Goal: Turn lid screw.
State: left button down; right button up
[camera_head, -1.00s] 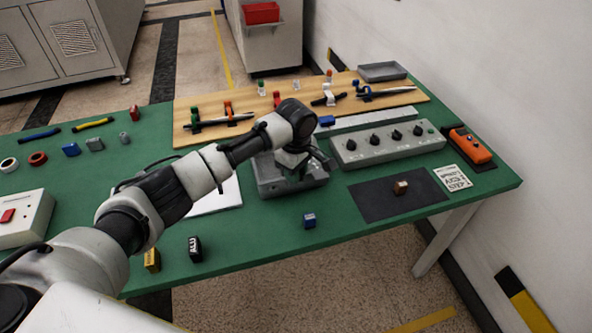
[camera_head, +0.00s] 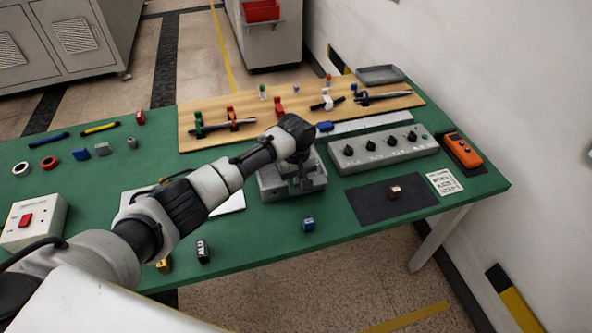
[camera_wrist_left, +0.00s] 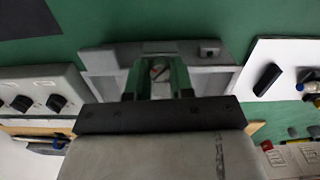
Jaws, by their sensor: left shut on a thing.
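A grey box (camera_head: 274,192) stands on the green table near its middle; it also shows in the left wrist view (camera_wrist_left: 103,62). My left gripper (camera_head: 299,185) points down at the top of this box. In the left wrist view its two greenish fingers (camera_wrist_left: 158,78) are shut on a small screw-like part (camera_wrist_left: 159,70) at the middle of the box, which I take for the lid screw. The fingers hide most of it, so its turn angle cannot be read. My right gripper is not in view.
A control panel (camera_head: 385,148) with several black knobs stands right of the box. A white sheet (camera_head: 232,201) lies to its left, and a blue cube (camera_head: 308,224) in front. A wooden board (camera_head: 205,115) with clamps and tools lies behind. A dark mat (camera_head: 365,205) is at right.

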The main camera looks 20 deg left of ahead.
pick_arm(q)
jog(key=m+p, duration=0.1)
jog(key=m, duration=0.1)
jog(key=shift+r+m+p, duration=0.1)
jog(key=shift+m+p, duration=0.2)
jog(key=shift+m, duration=0.1)
jog(key=m+p, duration=0.1)
jog(key=m, duration=0.1)
jog(key=shift+m, duration=0.4)
jog(key=m+p, duration=0.1)
jog(key=m, duration=0.1)
jog(key=shift+m, duration=0.4)
jog(key=m, duration=0.3)
jog(key=shift+m, duration=0.3)
jog(key=m, duration=0.3)
jog(key=shift+m+p, duration=0.3)
jog(key=shift+p, duration=0.1)
jog(key=m, duration=0.3)
jog(key=shift+m, duration=0.3)
jog(key=m, duration=0.6)
jog(key=shift+m, duration=0.4)
